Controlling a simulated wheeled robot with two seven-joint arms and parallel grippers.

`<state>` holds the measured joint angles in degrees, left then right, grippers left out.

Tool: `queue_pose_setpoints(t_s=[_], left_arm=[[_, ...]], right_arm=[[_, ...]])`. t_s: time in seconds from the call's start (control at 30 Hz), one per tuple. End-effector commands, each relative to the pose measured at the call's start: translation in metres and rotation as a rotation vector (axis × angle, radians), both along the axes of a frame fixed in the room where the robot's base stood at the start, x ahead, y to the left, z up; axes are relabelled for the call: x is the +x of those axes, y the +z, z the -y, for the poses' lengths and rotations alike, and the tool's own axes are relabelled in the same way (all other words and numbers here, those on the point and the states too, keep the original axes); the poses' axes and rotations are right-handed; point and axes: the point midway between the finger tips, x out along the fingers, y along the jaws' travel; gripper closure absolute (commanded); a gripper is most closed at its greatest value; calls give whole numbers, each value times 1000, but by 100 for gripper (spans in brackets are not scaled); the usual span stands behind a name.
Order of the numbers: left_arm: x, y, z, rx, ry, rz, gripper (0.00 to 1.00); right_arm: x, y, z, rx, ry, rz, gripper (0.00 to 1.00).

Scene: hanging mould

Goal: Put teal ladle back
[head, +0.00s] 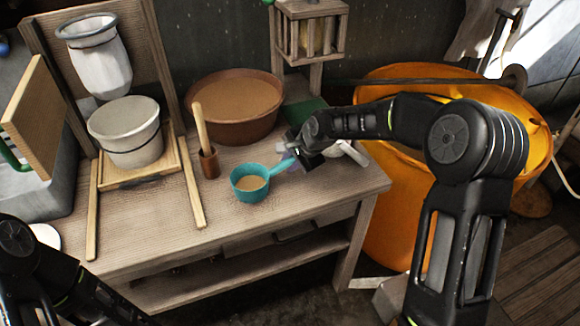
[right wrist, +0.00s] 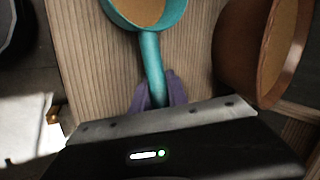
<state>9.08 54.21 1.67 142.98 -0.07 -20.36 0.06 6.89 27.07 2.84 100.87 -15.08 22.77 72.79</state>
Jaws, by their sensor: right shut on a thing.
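The teal ladle (head: 249,195) is over the wooden table's front middle, its bowl facing up with tan stuff inside. Its handle points right and back to my right gripper (head: 291,163). In the right wrist view, the purple fingers of my right gripper (right wrist: 156,92) are shut around the end of the ladle's handle (right wrist: 152,62). The ladle's bowl (right wrist: 174,18) is partly cut off at the top there. I cannot tell whether the ladle touches the table. My left gripper is out of view; only part of my left arm shows at the lower left.
A large brown basin (head: 245,131) of tan material stands behind the ladle. A small brown cup (head: 210,165) with a wooden handle in it stands just left. A white bucket (head: 127,150) is on a wooden frame further left. An orange tub (head: 385,225) stands right of the table (head: 150,235).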

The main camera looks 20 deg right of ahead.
Motion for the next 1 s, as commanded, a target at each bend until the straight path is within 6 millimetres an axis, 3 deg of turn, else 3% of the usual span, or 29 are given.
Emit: queue_pose_setpoints(t_s=[0.13,0.5,0.53,0.6,0.77,1.0], left_arm=[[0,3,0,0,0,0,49],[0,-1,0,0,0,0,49],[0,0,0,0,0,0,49],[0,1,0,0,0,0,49],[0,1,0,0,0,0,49],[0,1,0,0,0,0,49]], right_arm=[[0,-18,0,0,1,-2,100],[0,-23,0,0,0,0,100],[0,-22,0,0,0,-1,78],[0,-21,0,0,0,-1,72],[0,-21,0,0,0,-1,59],[0,-21,0,0,0,-1,59]])
